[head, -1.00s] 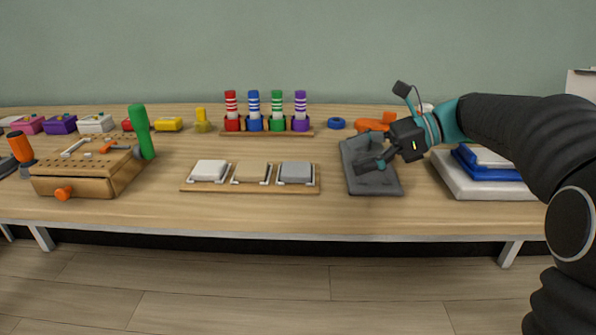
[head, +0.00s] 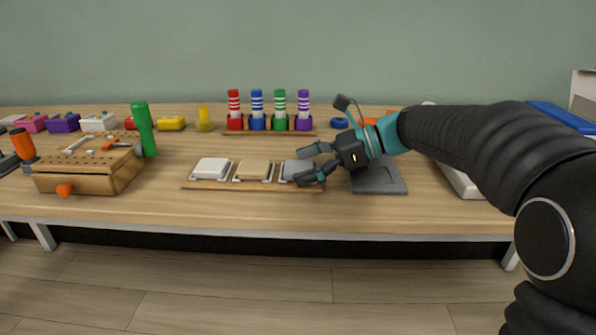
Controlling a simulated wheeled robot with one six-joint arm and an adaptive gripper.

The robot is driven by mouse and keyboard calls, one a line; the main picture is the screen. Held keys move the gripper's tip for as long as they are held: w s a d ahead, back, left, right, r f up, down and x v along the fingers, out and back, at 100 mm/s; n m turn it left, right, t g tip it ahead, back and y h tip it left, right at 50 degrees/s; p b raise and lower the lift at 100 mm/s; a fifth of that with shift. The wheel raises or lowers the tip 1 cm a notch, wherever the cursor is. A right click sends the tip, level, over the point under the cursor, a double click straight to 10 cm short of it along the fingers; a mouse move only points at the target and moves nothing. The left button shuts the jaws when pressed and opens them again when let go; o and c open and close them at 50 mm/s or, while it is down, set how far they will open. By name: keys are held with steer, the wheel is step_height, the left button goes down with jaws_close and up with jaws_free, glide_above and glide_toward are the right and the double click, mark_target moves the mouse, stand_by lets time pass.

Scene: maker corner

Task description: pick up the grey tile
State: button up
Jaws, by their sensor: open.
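The grey tile (head: 292,168) sits in the right-hand place of a low wooden rack (head: 228,186) in the head view. A white tile (head: 211,168) and a tan tile (head: 254,169) sit to its left in the same rack. My gripper (head: 308,164) is open, its fingers pointing left. The fingertips show over the right part of the grey tile and hide some of it. I cannot tell whether they touch it. Nothing shows between the fingers.
A dark grey tray (head: 391,187) lies right of the rack, partly behind my gripper. A marker stand (head: 268,132) is behind the rack. A wooden pegboard box (head: 80,180) with a green-handled tool (head: 143,128) stands left. Bare table lies in front of the rack.

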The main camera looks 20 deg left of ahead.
steer(key=c, duration=1.2)
steer(key=shift+c, duration=0.2)
